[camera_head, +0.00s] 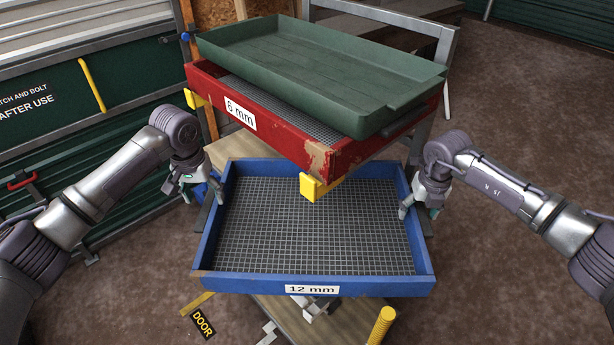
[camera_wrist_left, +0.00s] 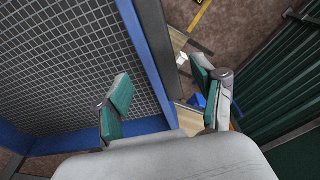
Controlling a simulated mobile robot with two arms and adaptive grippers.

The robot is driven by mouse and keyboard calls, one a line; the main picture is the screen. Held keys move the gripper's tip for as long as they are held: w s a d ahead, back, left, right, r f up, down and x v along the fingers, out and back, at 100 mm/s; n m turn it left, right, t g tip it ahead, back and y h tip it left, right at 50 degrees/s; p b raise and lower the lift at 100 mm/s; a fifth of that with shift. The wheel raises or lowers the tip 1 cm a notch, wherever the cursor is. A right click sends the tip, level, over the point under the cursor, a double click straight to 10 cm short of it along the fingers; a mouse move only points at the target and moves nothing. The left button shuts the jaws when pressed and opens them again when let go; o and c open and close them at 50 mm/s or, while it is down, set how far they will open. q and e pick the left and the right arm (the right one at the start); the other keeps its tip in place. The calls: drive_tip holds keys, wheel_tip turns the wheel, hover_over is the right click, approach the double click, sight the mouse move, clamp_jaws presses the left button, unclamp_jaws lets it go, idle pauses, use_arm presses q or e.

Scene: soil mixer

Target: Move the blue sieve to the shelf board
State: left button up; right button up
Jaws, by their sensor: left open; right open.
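The blue sieve (camera_head: 312,285), with a grey mesh floor and a "12 mm" label, is in the middle of the head view. My left gripper (camera_head: 201,192) is open at its left wall, which also shows in the left wrist view (camera_wrist_left: 150,45). There one finger is over the mesh side and the other is outside the wall. My right gripper (camera_head: 421,198) is open at the sieve's right wall, near the dark side handle. A wooden board (camera_head: 232,150) shows behind the sieve; I cannot tell whether it is the shelf board.
A red "6 mm" sieve (camera_head: 280,135) with a green tray (camera_head: 320,75) on it stands above and behind the blue sieve, overhanging its back. A yellow bracket (camera_head: 312,187) hangs over the mesh. A yellow post (camera_head: 381,325) stands in front. Floor is clear at right.

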drive_tip(key=shift+r, duration=0.25)
use_arm(q)
wheel_tip(320, 180, up, 7)
drive_tip(key=shift+s, duration=0.45)
use_arm(e)
wheel_tip(320, 180, up, 11)
drive_tip(key=s, duration=0.1)
drive_tip(key=shift+s+r, duration=0.2)
